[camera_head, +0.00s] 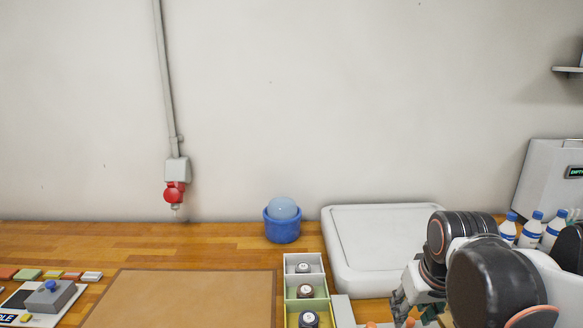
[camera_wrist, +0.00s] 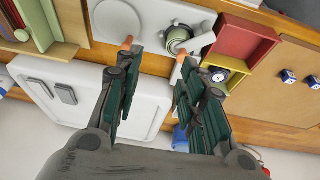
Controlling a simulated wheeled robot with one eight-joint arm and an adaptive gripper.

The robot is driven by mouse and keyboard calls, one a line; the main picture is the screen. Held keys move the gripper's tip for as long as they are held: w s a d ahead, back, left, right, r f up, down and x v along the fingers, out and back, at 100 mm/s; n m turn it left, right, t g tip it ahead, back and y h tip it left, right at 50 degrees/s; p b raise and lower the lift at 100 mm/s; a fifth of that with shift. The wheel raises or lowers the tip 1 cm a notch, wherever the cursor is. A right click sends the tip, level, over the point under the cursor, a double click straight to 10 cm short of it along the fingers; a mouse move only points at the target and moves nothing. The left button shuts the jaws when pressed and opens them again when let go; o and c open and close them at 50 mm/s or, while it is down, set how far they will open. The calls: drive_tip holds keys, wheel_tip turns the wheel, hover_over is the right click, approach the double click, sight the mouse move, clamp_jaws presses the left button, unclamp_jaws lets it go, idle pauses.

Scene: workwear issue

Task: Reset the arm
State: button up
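My gripper (camera_wrist: 154,48) shows in the wrist view with its two dark green fingers spread apart and nothing between them. The fingers end in orange tips. The gripper hangs over the wooden bench, with the white lidded tray behind the fingers. In the head view my gripper (camera_head: 405,308) is at the lower right, in front of the white tray (camera_head: 383,217), and is partly hidden by my own arm and the frame's lower edge.
A compartment box (camera_head: 321,263) with round items stands left of the tray. A blue bucket (camera_head: 282,230) holds a pale blue ball. Several bottles (camera_head: 530,230) stand at right.

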drive_tip(key=s+a+f+t+b, duration=0.1)
drive_tip(key=s+a+t, duration=0.2)
drive_tip(key=s, duration=0.6)
drive_tip(key=shift+a+b, duration=0.3)
idle(1.2)
